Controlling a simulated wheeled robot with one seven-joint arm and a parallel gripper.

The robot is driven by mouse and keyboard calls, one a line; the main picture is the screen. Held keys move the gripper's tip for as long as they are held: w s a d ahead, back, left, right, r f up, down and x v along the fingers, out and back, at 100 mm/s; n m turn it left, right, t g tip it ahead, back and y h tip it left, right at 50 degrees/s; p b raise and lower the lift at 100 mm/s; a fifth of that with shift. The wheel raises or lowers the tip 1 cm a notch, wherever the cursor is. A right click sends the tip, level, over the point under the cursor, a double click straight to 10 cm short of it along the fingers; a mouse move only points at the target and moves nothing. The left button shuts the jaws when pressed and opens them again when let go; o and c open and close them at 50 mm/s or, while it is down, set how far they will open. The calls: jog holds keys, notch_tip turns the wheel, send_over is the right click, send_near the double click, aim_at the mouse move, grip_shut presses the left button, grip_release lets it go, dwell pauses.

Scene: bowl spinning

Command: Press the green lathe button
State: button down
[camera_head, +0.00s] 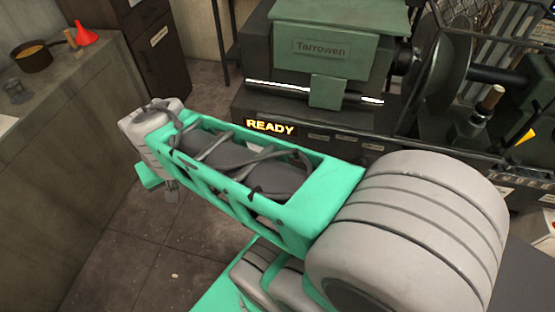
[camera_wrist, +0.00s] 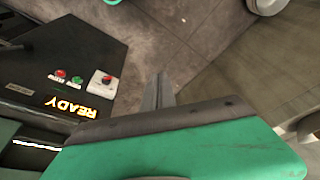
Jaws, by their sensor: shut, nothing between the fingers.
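The green button (camera_wrist: 77,80) is on the dark front panel of the lathe, at the left of the wrist view. A red button (camera_wrist: 61,74) sits beside it, and both are just off the lit READY sign (camera_wrist: 71,106). My gripper (camera_wrist: 158,84) is shut and empty, pointing down past the panel's right side, apart from the button. In the head view, the green lathe (camera_head: 335,50) stands at the upper right with its READY sign (camera_head: 270,127). I cannot make out the green button there. My gripper (camera_head: 172,194) is partly hidden below my arm's far end.
A white box with a red knob (camera_wrist: 103,82) is beside the green button. A workbench (camera_head: 75,130) at the left holds a pan (camera_head: 33,60) and a red funnel (camera_head: 87,34). A dark cabinet (camera_head: 155,50) stands behind. Tiled floor (camera_head: 150,240) lies open between bench and lathe.

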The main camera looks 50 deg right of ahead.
jog(key=d+f+m+g+h+b, duration=0.2)
jog(key=d+f+m+h+b, duration=0.1)
jog(key=d+f+m, duration=0.8)
jog(key=d+f+m+g+h+b, duration=0.3)
jog(key=d+f+m+b, duration=0.3)
jog(key=d+f+m, duration=0.5)
jog(key=d+m, duration=0.4)
jog(key=d, duration=0.3)
jog(key=shift+w+f+m, duration=0.25)
jog(key=shift+w+m, duration=0.05)
jog(key=shift+f, duration=0.1)
jog(key=d+f+b, duration=0.1)
jog(key=d+f, duration=0.6)
jog(key=d, duration=0.2)
jog(key=shift+d+f, duration=0.15)
jog(key=shift+f, duration=0.25)
